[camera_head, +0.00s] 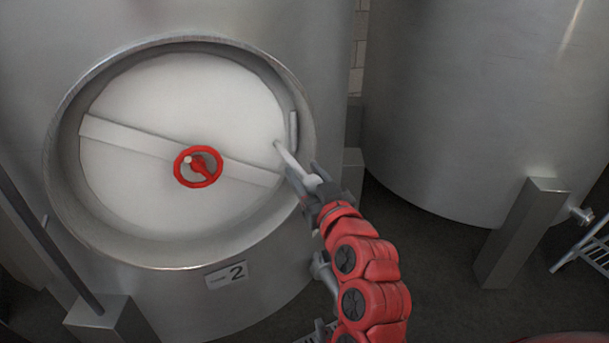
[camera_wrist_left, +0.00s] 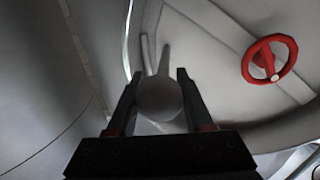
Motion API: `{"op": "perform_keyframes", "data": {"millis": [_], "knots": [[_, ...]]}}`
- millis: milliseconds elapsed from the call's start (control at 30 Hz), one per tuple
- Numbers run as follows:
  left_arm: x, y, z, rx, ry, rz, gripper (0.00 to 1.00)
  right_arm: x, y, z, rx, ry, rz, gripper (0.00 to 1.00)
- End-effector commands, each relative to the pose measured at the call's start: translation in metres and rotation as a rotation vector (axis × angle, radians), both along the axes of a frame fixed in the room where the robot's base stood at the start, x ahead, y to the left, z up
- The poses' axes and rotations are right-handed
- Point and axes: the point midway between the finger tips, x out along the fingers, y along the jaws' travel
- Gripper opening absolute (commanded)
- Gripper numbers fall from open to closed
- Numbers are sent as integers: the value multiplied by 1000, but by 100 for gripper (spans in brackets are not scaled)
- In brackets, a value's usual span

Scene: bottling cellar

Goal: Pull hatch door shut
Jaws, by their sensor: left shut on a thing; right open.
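The hatch door (camera_head: 190,105) is a pale round plate with a crossbar (camera_head: 130,138) and a red handwheel (camera_head: 198,166). It sits within the round steel rim (camera_head: 60,185) of the tank; I cannot tell whether it is fully seated. A pale handle (camera_head: 291,160) sticks out from the door's right side. My left gripper (camera_head: 322,188) is shut on the handle's outer end. In the left wrist view, the handle's rounded end (camera_wrist_left: 160,98) is between the two fingers, with the handwheel (camera_wrist_left: 269,60) to the right. My right gripper is not in view.
A second steel tank (camera_head: 470,90) stands to the right, with a square metal post (camera_head: 520,235) before it. Another post base (camera_head: 105,318) stands at lower left. A plate marked 2 (camera_head: 227,275) is below the hatch. Dark floor shows between the tanks.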

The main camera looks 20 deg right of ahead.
Motion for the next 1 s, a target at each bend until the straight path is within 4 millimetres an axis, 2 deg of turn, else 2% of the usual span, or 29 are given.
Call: {"op": "perform_keyframes", "data": {"millis": [33,67,200,533,900,1000], "knots": [[-1,-4,-2,1,5,-9,0,0,0,0,0,0,0,50],[-1,-4,-2,1,5,-9,57,0,0,0,0,0,0,50],[-1,-3,-2,0,3,-7,78,0,0,0,0,0,0,50],[-5,-2,-1,0,2,-6,78,0,0,0,0,0,0,50],[-64,-6,-1,1,3,-9,78,0,0,3,0,0,0,50],[-73,-6,-1,-1,1,-8,78,0,0,3,0,0,0,50]]}}
